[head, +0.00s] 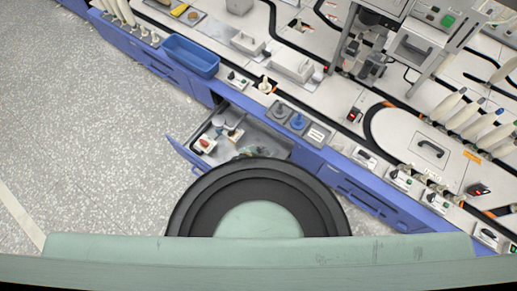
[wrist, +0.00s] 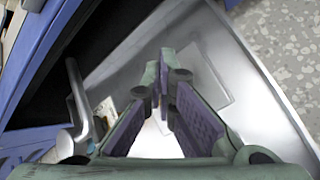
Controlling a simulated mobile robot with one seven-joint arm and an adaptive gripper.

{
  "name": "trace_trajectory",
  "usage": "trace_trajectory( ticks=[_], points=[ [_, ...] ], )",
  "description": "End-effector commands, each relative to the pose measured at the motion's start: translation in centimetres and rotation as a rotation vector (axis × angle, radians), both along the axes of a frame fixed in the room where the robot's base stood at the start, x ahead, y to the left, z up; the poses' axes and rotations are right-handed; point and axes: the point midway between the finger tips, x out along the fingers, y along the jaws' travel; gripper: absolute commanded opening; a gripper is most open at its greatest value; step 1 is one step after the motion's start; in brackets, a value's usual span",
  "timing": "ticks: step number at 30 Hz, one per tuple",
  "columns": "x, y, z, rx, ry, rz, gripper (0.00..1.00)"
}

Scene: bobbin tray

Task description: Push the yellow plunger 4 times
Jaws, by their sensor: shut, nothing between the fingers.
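My gripper (wrist: 163,84) shows in the wrist view, its two green fingers with purple pads closed together at the tips and nothing between them. It points at the bright metal inside of a drawer. In the head view my own body hides part of the area in front of me, and I cannot make out the gripper clearly. I cannot pick out a yellow plunger for certain. A blue knob (head: 298,119) stands on a grey plate on the counter. A pale cream knob (head: 266,85) stands farther back and left on the counter.
An open drawer (head: 183,155) with several small items juts from the blue cabinets. A blue bin (head: 190,56) stands on the counter at upper left. A metal frame machine (head: 415,45) stands at upper right. Speckled floor at left is clear.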

Motion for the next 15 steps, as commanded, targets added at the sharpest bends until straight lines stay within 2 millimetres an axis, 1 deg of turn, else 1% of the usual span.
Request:
trace_trajectory(
  ticks=[15],
  points=[
    [0.1,0.0,5.1,0.001,-0.003,0.001,0.0]
  ],
)
